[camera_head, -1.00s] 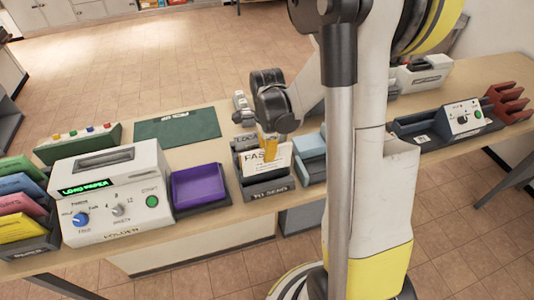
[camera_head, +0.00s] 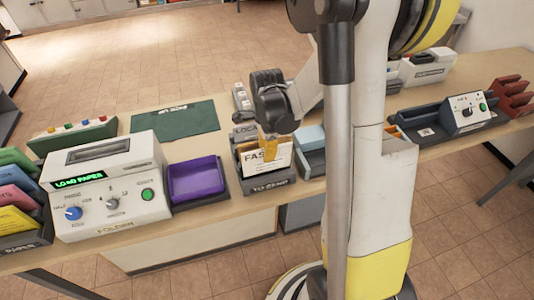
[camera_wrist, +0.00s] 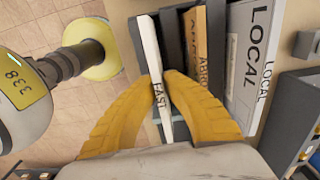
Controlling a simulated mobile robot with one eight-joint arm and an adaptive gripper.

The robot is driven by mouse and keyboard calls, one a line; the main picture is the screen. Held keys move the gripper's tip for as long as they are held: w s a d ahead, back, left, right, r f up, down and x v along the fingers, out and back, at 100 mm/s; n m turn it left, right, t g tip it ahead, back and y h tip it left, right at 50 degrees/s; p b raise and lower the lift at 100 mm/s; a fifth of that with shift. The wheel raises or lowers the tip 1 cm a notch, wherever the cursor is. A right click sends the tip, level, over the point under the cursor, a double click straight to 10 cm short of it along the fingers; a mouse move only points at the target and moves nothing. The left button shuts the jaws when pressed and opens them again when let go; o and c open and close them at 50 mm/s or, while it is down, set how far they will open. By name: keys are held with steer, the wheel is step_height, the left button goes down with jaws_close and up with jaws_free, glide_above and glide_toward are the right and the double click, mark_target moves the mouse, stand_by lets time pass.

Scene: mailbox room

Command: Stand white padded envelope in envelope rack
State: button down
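The white padded envelope (camera_head: 277,158), marked FAST, stands nearly upright at the front of the grey envelope rack (camera_head: 268,184), which is labelled TO SEND. Its lower edge is hidden behind the rack's front wall, so I cannot tell whether it rests on the bottom. My gripper (camera_head: 268,148) is above the rack, with yellow fingers on the envelope. In the wrist view, the fingertips (camera_wrist: 159,78) close on both sides of the envelope (camera_wrist: 147,40).
A purple tray (camera_head: 195,180) and a folder machine (camera_head: 105,190) stand left of the rack. Blue-grey trays (camera_head: 311,140) stand close on its right. A green mat (camera_head: 175,129) lies behind on the table.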

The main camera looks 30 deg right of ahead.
mark_target(267, 171)
steer(key=shift+f+b, duration=2.15)
steer(key=shift+f, duration=0.2)
steer(key=c, duration=1.5)
jaws_free()
steer(key=shift+o, duration=0.2)
steer(key=shift+s, duration=0.1)
steer(key=shift+r, duration=0.15)
step_height(267, 171, up, 2)
steer(key=shift+p, duration=0.9)
steer(key=shift+r+p, duration=1.65)
steer(key=shift+r, duration=0.8)
